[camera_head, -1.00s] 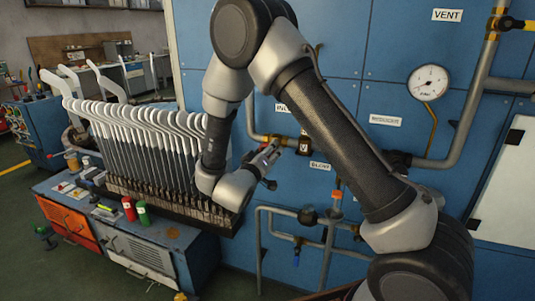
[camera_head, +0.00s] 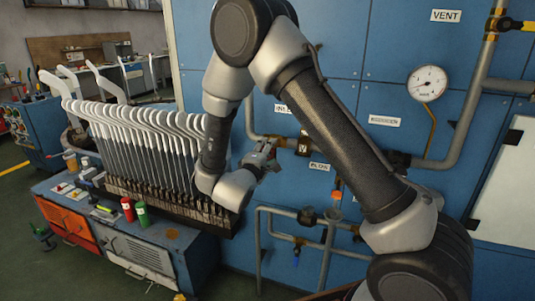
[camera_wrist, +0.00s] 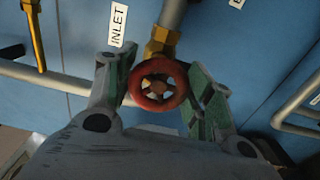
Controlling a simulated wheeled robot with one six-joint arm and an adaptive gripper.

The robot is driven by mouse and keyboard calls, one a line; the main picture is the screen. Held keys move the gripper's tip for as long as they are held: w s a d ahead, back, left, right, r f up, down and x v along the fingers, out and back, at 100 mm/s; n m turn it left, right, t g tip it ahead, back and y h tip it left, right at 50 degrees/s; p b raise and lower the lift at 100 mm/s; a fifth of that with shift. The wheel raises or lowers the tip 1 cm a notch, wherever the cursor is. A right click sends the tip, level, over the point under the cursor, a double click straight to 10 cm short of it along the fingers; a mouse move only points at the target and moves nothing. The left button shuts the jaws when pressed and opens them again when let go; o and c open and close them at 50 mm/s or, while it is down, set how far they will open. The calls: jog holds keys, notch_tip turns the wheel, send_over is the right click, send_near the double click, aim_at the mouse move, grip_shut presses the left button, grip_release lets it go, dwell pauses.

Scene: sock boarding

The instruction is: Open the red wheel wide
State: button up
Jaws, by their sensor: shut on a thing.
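The red wheel (camera_wrist: 158,84) is a small round handwheel on a brass valve (camera_wrist: 161,41), beside the INLET label (camera_wrist: 117,24) in the wrist view. My gripper (camera_wrist: 162,86) has one green-padded finger on each side of the wheel and is shut on it. In the head view my gripper (camera_head: 264,158) reaches the pipe by the blue panel, and the wheel itself is hidden there behind the fingers and wrist.
A rack of grey-white sock boards (camera_head: 150,135) stands close on the left, above a bench (camera_head: 195,251). Pipes with smaller valves (camera_head: 307,216) run below right. A gauge (camera_head: 427,83) hangs on the blue panel (camera_head: 385,75).

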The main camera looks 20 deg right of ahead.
jog(key=shift+n, duration=1.2)
jog(key=o, duration=1)
jog(key=shift+o, duration=0.2)
jog(key=v, duration=1.2)
